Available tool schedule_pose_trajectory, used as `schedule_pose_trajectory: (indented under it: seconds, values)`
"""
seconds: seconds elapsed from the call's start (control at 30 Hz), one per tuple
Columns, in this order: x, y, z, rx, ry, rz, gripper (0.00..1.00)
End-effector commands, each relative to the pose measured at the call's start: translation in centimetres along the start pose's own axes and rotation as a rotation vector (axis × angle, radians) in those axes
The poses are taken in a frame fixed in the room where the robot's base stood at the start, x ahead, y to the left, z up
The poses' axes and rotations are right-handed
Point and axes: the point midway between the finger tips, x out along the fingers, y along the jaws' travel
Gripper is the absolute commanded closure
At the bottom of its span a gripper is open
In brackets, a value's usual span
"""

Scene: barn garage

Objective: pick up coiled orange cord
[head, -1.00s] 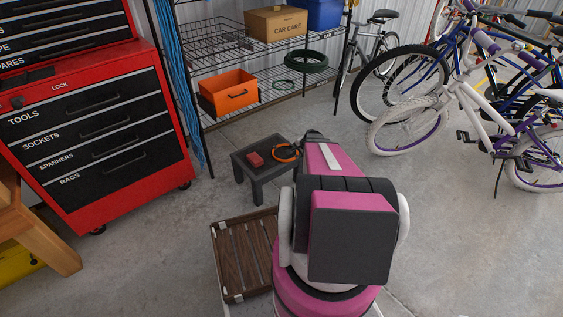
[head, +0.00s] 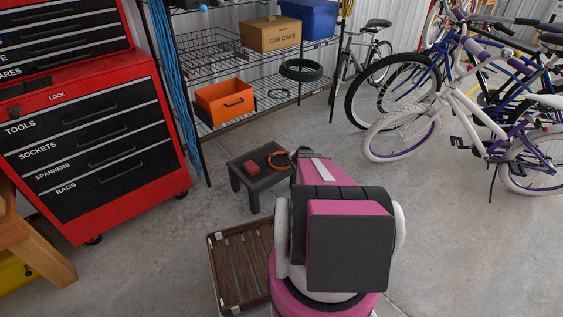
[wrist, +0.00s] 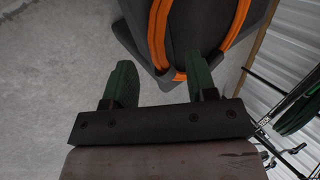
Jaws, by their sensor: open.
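The coiled orange cord (head: 279,161) lies on a small dark grey table (head: 243,181), at the table's right side. In the wrist view the cord (wrist: 159,35) shows as an orange loop just beyond my fingertips. In the head view my arm reaches toward the table's right side and hides the gripper and part of the cord.
A wire shelf behind holds an orange bin (head: 225,102), a car care box (head: 270,34) and a green coiled hose (head: 302,70). A red tool chest (head: 85,145) stands at left, bicycles (head: 460,110) at right.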

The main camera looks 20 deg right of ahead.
Motion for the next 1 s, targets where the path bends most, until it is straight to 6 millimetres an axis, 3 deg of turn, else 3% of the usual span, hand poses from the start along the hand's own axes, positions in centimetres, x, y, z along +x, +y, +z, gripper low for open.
schedule_pose_trajectory:
  seconds: [0.1, 0.37, 0.5, 0.53, 1.0]
  values:
    - [1.72, -0.01, -0.09, 0.000, -0.001, 0.001, 0.48]
    - [1.87, 0.01, 0.02, -0.001, 0.000, 0.000, 0.48]
    - [1.85, 0.01, 0.02, -0.001, 0.000, 0.001, 0.94]
    - [1.85, 0.01, 0.02, -0.001, 0.000, 0.001, 1.00]
    - [1.12, -0.45, 0.03, -0.001, 0.000, 0.000, 1.00]
